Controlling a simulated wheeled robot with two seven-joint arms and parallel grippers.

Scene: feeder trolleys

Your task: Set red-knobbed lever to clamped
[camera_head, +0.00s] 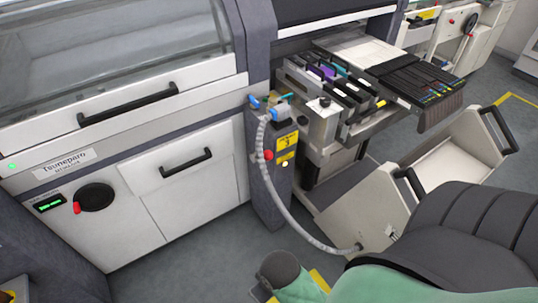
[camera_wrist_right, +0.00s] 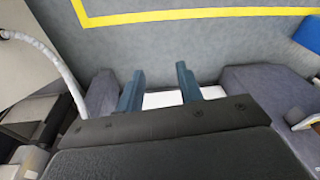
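A small red knob (camera_head: 268,155) shows on the side of the dark grey post (camera_head: 267,200) in front of the feeder bay, near yellow labels. My left gripper is not in view.
Feeders (camera_head: 335,85) fill the bay behind the post. A grey hose (camera_head: 278,195) curves down to a pale trolley (camera_head: 375,205) with black handles. White machine doors (camera_head: 190,175) stand at left. Grey floor (camera_head: 185,258) is clear in front of them.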

